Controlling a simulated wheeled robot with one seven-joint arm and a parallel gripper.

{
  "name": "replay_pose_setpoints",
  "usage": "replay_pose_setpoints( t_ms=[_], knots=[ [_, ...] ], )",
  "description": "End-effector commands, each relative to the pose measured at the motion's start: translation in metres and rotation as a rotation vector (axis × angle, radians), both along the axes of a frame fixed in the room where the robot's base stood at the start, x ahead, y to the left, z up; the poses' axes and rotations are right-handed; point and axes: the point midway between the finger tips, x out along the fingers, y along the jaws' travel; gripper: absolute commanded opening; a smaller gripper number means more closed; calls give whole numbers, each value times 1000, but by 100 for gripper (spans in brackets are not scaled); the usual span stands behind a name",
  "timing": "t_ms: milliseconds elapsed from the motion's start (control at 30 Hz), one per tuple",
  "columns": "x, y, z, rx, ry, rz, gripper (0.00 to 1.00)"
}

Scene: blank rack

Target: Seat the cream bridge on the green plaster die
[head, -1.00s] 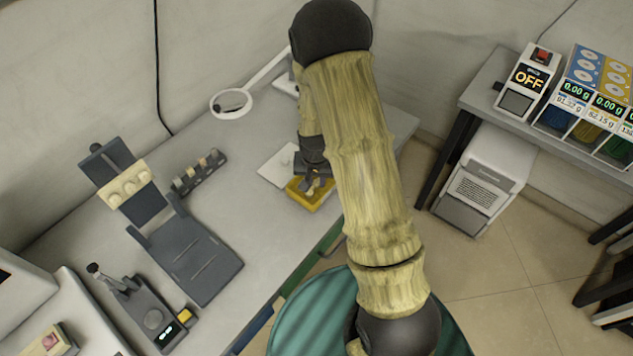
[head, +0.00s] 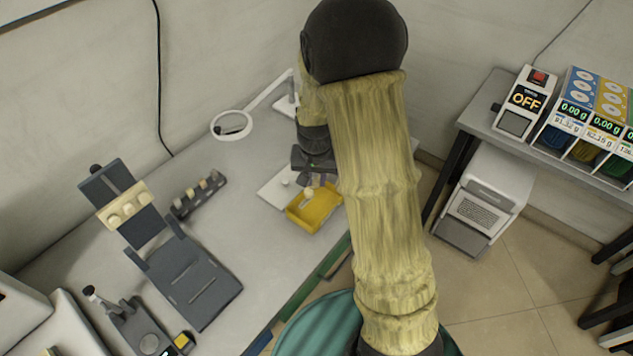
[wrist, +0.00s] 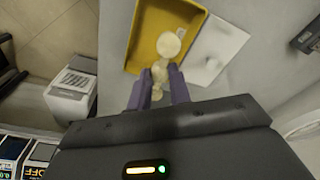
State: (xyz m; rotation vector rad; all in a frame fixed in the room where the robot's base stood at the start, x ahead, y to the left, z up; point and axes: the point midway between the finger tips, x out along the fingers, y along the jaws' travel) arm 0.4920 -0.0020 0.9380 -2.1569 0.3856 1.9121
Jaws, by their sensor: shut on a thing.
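My gripper (head: 309,187) is shut on the cream bridge, a small cream piece with rounded ends. In the wrist view the bridge (wrist: 169,47) sticks out past the two purple-grey fingertips (wrist: 160,88), over the yellow tray (wrist: 142,45). In the head view the bridge (head: 309,194) shows below the fingers, seemingly just above the tray (head: 322,214). I cannot make out a green plaster die in either view.
A white plate (head: 272,192) with a small pale knob lies beside the tray. Further left are a dark rack (head: 182,207) with several small pieces, a dark grey stand (head: 195,285) bearing a cream block (head: 125,208), and a magnifier (head: 231,124).

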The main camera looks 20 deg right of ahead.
Motion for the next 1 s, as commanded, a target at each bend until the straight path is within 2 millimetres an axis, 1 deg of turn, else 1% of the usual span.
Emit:
replay_pose_setpoints(
  t_ms=[467,667,800,1000],
  knots=[
    [0,0,0,0,0,2,0],
    [2,-1,9,-10,4,26,0],
    [6,-3,17,-20,5,69,0],
    [9,-5,24,-30,8,141,0]
  ],
)
